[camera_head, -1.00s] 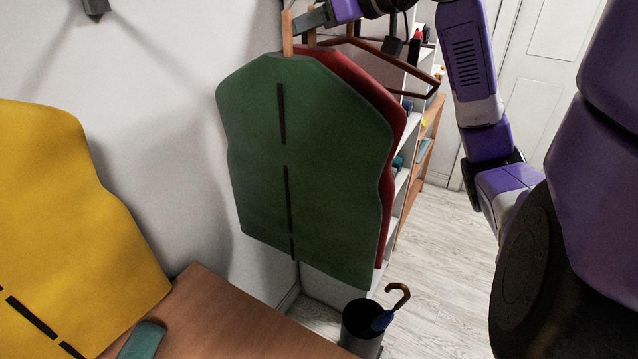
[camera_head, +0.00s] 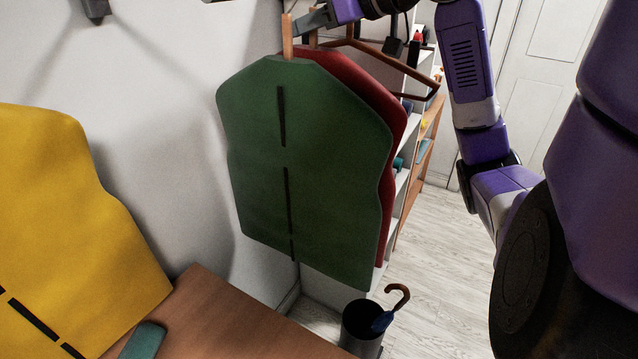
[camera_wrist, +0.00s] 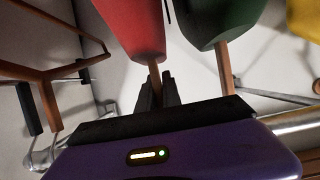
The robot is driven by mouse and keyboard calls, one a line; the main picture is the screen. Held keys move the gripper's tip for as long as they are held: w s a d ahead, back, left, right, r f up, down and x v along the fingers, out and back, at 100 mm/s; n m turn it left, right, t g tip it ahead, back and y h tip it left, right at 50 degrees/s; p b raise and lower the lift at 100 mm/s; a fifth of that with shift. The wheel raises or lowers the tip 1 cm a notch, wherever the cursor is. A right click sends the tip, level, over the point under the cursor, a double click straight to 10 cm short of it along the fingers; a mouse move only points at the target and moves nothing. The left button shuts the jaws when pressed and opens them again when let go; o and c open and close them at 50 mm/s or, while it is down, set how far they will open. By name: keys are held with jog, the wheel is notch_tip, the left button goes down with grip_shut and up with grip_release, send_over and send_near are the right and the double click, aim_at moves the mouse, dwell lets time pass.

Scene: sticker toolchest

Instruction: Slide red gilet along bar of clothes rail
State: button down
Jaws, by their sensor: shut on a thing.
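In the wrist view, the red gilet (camera_wrist: 130,25) hangs on a wooden hanger. My gripper (camera_wrist: 155,92) is shut on the neck of that hanger. In the head view, the red gilet (camera_head: 374,96) is mostly hidden behind the green gilet (camera_head: 310,160), and my gripper (camera_head: 314,19) is at the top edge beside the hanger necks. The green gilet (camera_wrist: 225,18) hangs to the right in the wrist view, apart from the red one. A metal tube that looks like the rail's bar (camera_wrist: 302,121) shows at the lower right of the wrist view. The bar is out of frame in the head view.
An empty wooden hanger (camera_head: 405,70) is behind the red gilet. Shelves stand behind; the floor at right is clear.

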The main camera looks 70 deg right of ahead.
jog(key=shift+s+d+p, duration=0.1)
jog(key=shift+s+d, duration=0.1)
jog(key=shift+d, duration=0.7)
jog(key=shift+s+d+p, duration=0.1)
jog(key=shift+s+d, duration=0.15)
jog(key=shift+d, duration=0.65)
jog(key=shift+s+d+p, duration=0.1)
jog(key=shift+s+d, duration=0.1)
jog(key=shift+d, duration=0.7)
jog(key=shift+f, duration=0.1)
jog(key=c, duration=1.5)
grip_release()
jog(key=shift+o, duration=0.2)
jog(key=shift+f, duration=0.1)
jog(key=b+v, duration=0.1)
jog(key=v, duration=0.6)
jog(key=shift+s, duration=0.35)
jog(key=shift+a, duration=0.15)
